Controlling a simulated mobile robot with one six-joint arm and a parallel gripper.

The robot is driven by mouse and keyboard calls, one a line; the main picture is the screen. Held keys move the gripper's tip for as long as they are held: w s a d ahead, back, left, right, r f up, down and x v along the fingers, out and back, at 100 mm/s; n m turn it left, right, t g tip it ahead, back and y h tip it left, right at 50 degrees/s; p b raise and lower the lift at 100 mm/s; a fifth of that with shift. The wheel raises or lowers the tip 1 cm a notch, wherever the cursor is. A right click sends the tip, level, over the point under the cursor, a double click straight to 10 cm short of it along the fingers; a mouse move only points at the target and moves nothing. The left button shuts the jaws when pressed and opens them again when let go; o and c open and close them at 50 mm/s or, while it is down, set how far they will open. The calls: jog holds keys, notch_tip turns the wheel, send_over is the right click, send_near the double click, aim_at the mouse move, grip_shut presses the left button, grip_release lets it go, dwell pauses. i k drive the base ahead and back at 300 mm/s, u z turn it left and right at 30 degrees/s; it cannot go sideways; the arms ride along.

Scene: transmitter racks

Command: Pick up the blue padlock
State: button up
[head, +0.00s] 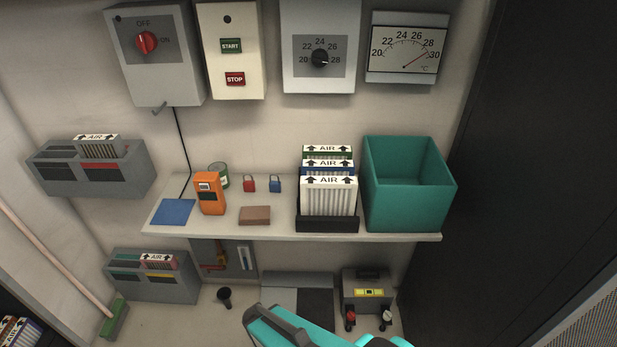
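The blue padlock (275,184) is small and stands near the back of the white shelf (405,236), with its shackle up. A red padlock (249,184) of the same kind stands just to its left, with a small gap between them. To the right of the blue padlock is a dark rack (327,224) of white air filters. Nothing covers the blue padlock. A teal and dark part of my arm shows at the bottom edge, below the shelf and well apart from the padlock. My gripper's fingers do not show.
A cable (182,145) hangs down at the left. Control boxes hang above.

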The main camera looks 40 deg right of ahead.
aim_at(275, 186)
jog(key=z, duration=0.7)
jog(key=k, duration=1)
jog(key=u, duration=0.05)
jog(key=i, duration=0.8)
jog(key=z, duration=0.05)
